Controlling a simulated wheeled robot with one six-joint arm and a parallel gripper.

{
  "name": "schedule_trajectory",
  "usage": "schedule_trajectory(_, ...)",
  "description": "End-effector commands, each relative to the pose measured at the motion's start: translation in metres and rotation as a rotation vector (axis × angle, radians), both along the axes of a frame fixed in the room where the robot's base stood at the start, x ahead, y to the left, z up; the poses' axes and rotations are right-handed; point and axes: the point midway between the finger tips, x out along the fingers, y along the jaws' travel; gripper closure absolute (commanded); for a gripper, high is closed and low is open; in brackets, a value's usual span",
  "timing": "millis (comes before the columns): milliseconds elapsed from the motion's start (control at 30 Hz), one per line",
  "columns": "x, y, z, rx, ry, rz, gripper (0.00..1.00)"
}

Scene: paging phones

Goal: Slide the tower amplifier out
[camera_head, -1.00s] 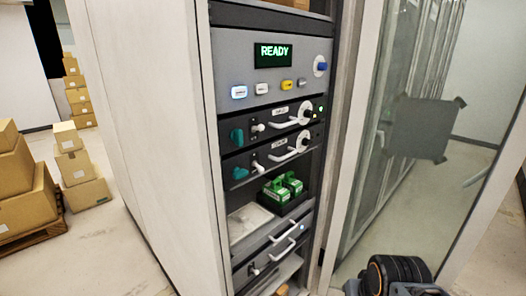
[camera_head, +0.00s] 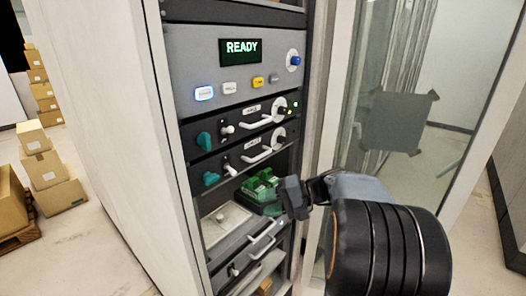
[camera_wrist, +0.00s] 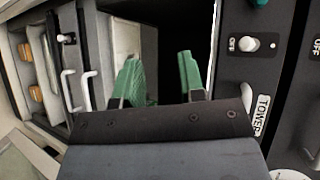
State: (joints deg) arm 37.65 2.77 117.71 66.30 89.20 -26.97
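The tower amplifier (camera_head: 240,161) is the lower of two dark rack units, with a teal knob, a white toggle and a white bar handle. In the wrist view the amplifier (camera_wrist: 232,75) stands at right, with a "TOWER" label (camera_wrist: 262,115) and its toggle (camera_wrist: 248,45) beside "OFF". A white handle end (camera_wrist: 247,97) shows; the rest is hidden behind my gripper. My gripper (camera_wrist: 160,72) appears open, its two green fingers apart with nothing between them.
Above is a similar unit (camera_head: 240,126) and a panel reading "READY" (camera_head: 241,50). Below are a shelf with a pale tray (camera_head: 224,222) and a drawer unit with handles (camera_head: 262,238). A glass door (camera_head: 350,135) stands open at right. Boxes (camera_head: 45,170) stand left.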

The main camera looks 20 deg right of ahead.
Motion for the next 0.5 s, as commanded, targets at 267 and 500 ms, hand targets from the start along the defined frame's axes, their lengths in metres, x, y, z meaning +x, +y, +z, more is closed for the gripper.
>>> schedule_trajectory(267,0.020,-0.113,0.050,0.309,-0.359,-0.221,0.63)
schedule_trajectory(500,0.030,-0.125,0.065,0.352,-0.453,-0.266,0.63)
